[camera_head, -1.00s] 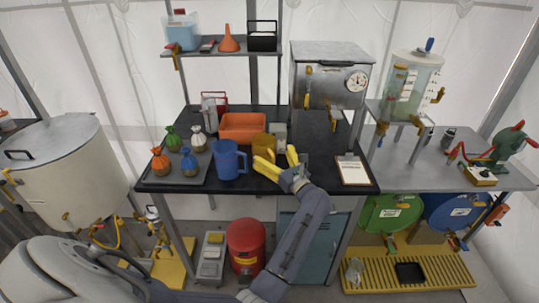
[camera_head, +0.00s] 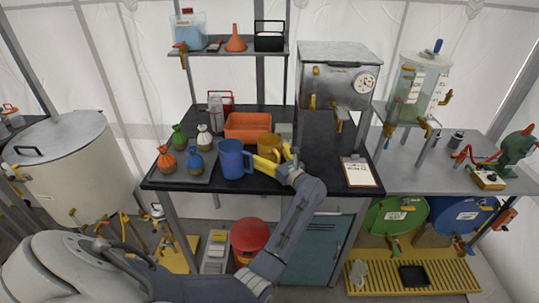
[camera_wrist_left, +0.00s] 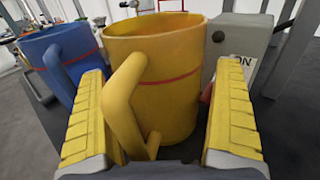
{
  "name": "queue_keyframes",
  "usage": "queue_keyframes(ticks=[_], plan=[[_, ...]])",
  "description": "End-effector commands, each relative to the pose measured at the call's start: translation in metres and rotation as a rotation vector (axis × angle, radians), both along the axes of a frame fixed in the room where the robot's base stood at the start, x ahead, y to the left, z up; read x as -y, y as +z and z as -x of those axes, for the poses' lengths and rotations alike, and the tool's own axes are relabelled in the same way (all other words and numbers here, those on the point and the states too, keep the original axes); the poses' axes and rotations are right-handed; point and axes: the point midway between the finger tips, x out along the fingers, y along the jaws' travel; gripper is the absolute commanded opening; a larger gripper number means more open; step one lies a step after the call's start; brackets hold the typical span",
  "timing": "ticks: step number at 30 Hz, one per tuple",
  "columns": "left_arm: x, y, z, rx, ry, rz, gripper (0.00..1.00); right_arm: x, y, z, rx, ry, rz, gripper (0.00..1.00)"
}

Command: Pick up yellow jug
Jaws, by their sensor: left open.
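The yellow jug (camera_head: 269,146) stands upright on the black tabletop, just right of the blue jug (camera_head: 234,160). In the left wrist view the yellow jug (camera_wrist_left: 165,75) fills the middle, with a red line around it and its handle towards me. My left gripper (camera_head: 272,162) is at the near side of the jug. Its yellow-padded fingers (camera_wrist_left: 160,130) are open, one on each side of the jug's handle and near wall. I cannot tell whether either finger touches the jug. My right gripper is not in view.
An orange bin (camera_head: 247,126) stands behind the jugs. A tray with several tied sacks lies to the left. A grey box (camera_wrist_left: 242,45) stands close right of the yellow jug.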

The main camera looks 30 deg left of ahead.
Motion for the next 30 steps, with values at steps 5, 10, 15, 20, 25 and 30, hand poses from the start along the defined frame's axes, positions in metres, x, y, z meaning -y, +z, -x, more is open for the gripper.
queue_keyframes(ticks=[5, 10, 15, 20, 25, 30], plan=[[-0.0013, 0.0001, -0.0007, 0.000, 0.000, 0.000, 1.00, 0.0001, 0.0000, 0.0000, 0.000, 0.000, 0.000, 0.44], [-0.0012, 0.0001, -0.0007, 0.000, 0.000, 0.000, 0.92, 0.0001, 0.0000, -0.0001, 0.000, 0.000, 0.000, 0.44], [-0.0010, 0.0000, -0.0006, 0.000, 0.000, 0.000, 0.72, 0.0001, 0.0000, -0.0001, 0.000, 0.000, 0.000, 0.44], [-0.0010, 0.0000, -0.0006, 0.000, 0.000, 0.000, 0.54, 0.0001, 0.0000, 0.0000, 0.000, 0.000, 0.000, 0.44], [-0.0009, 0.0000, -0.0006, 0.000, 0.000, 0.000, 0.34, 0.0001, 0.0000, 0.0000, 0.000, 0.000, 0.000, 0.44], [-0.0009, 0.0003, -0.0007, 0.001, 0.000, 0.000, 0.29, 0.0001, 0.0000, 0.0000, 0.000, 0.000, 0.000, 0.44]])
